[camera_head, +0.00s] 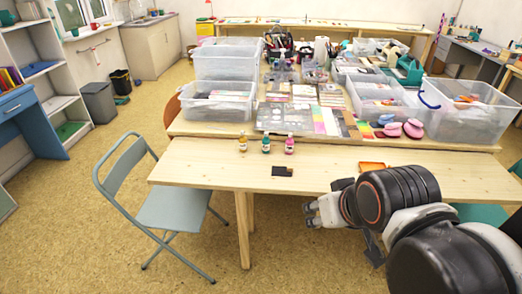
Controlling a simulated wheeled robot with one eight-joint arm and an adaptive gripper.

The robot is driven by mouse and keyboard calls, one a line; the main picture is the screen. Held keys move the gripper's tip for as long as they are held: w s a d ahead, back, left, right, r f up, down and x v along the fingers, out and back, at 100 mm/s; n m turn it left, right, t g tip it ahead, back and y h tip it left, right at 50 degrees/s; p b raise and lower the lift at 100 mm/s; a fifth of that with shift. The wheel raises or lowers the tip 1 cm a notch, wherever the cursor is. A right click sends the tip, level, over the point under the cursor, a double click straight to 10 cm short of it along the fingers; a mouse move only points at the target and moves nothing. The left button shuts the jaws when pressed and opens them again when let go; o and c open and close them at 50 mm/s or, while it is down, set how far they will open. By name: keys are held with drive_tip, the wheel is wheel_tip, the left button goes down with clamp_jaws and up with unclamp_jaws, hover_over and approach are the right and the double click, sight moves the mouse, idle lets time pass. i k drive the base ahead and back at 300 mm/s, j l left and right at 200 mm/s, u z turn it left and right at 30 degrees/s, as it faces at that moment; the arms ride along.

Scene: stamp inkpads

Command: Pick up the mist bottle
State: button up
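Three small bottles stand upright in a row near the back of the wooden front table (210,175). They are a yellow bottle (243,143), a teal bottle (266,145) and a pink bottle (290,145). I cannot tell from this view which one is the mist bottle. My gripper (310,214) is at the front edge of the table, to the right of and nearer than the bottles, well apart from them. Nothing shows held in it. Its fingers are small here, and I cannot tell how far apart they are.
A dark inkpad-like block (282,171) lies in front of the bottles. An orange tray (372,167) is partly behind my arm. Clear bins (218,108) and craft supplies crowd the table behind. A folding chair (172,205) stands front left. The front table's left part is clear.

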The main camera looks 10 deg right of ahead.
sight(243, 139)
drive_tip(key=i+j, duration=0.1)
drive_tip(key=j, duration=0.45)
drive_tip(key=i+j+z, duration=0.1)
drive_tip(key=j, duration=0.25)
drive_tip(key=i+j+z, duration=0.1)
drive_tip(key=i+j, duration=0.2)
drive_tip(key=i+j+z, duration=0.1)
drive_tip(key=j, duration=0.4)
drive_tip(key=z, duration=1.25)
drive_tip(key=i+j, duration=0.05)
